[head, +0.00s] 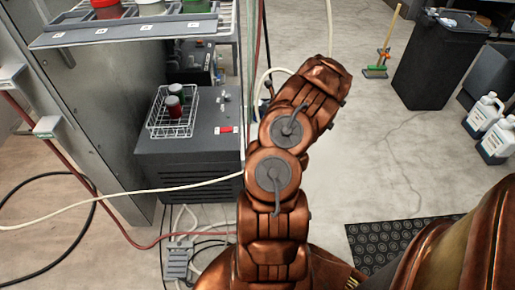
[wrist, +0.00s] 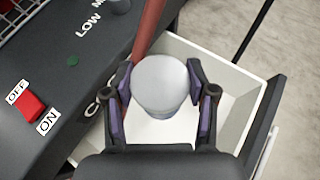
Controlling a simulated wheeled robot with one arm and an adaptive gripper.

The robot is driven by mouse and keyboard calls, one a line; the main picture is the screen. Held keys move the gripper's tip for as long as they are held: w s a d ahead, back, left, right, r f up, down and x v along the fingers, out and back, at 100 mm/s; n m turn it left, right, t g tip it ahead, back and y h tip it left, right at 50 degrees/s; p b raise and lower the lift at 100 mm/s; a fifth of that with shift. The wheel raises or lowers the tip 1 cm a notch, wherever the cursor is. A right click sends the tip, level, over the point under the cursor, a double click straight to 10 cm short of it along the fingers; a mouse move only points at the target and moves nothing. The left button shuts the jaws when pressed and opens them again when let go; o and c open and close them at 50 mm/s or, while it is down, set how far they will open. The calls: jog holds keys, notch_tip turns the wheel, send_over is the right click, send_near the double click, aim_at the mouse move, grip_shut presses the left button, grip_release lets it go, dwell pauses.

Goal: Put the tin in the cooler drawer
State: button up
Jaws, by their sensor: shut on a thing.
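My gripper (wrist: 160,88) is shut on a pale grey-white tin (wrist: 160,82), with a finger on each side of it. In the wrist view, the tin is over an open white drawer (wrist: 225,62), and I cannot tell how far above its floor it is. The drawer juts out from a dark cabinet (wrist: 85,75) with partly hidden white lettering beginning "COO". In the head view, my arm hides the gripper, the tin and the drawer.
A red hose (wrist: 148,28) passes just behind the tin. A red ON/OFF switch (wrist: 31,106) is on the cabinet top. A wire basket (head: 160,126) holds a red and a green container. Pale cables hang near my arm.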

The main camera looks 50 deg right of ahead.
jog(key=f+b, duration=0.1)
jog(key=f, duration=0.1)
jog(key=f+b, duration=0.1)
jog(key=f, duration=0.2)
jog(key=f+b, duration=0.1)
jog(key=f, duration=0.2)
jog(key=shift+s, duration=0.4)
jog(key=shift+w+f+b, duration=0.1)
jog(key=shift+f+b, duration=1.35)
jog(key=shift+f, duration=3.7)
jog(key=shift+f, duration=0.15)
jog(key=o, duration=1.3)
jog(key=shift+o, duration=0.2)
jog(key=shift+r, duration=0.2)
jog(key=p+v, duration=0.3)
jog(key=v, duration=0.9)
jog(key=shift+f, duration=0.1)
